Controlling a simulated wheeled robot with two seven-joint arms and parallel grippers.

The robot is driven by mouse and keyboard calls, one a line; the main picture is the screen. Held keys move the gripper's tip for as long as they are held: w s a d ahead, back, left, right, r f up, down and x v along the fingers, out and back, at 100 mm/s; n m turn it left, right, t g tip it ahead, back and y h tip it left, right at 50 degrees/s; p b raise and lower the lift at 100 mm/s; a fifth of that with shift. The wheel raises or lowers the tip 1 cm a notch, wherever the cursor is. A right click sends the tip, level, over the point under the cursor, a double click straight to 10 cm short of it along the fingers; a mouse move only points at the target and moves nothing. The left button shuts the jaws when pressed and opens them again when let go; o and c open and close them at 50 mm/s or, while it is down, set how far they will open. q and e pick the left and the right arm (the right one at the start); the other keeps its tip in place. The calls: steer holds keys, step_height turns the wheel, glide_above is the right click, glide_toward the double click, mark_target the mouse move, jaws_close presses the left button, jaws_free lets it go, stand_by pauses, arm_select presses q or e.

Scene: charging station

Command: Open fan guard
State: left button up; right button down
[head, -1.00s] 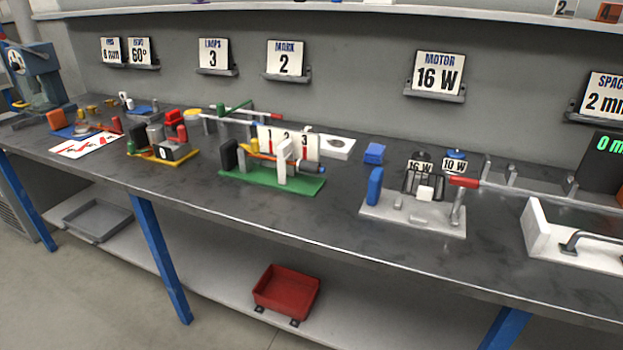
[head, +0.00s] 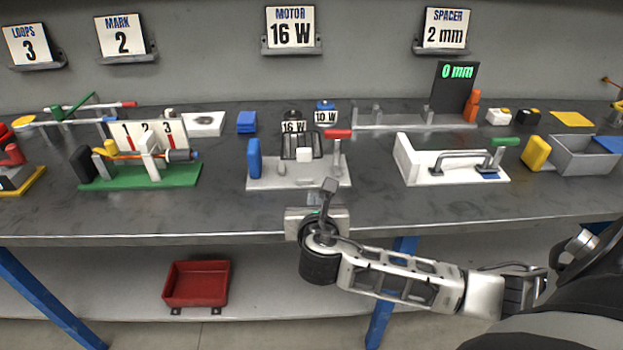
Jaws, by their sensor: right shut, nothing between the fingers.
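The dark barred guard (head: 318,147) stands on the light grey base plate (head: 270,181) in the middle of the bench in the head view. A white block (head: 304,155) sits in front of it, a blue upright block (head: 254,158) to its left, and a red-handled lever (head: 338,134) to its right. I cannot tell whether the guard is latched. My right gripper (head: 329,187) is shut and empty, pointing up in front of the base plate near the bench's front edge, apart from the guard. My left gripper is not in view.
Two motors labelled 16 W (head: 293,125) and 10 W (head: 325,115) stand behind the guard. A white fixture (head: 407,165) with a grey handle is to the right, a green-based fixture (head: 180,178) to the left. The bench front (head: 220,215) is clear.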

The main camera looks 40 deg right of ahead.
steer(key=b+x, duration=0.1)
steer(key=x, duration=0.8)
steer(key=shift+w+f, duration=0.15)
steer(key=shift+w, duration=0.15)
step_height(320, 180, up, 3)
steer(key=shift+d+r+p, duration=0.1)
steer(key=shift+r+p, duration=0.1)
steer(key=shift+p, duration=0.55)
steer(key=shift+r, duration=0.25)
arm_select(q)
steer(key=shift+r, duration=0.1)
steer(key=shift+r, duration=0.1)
arm_select(e)
steer(key=shift+w+r, duration=0.1)
steer(key=shift+w, duration=0.05)
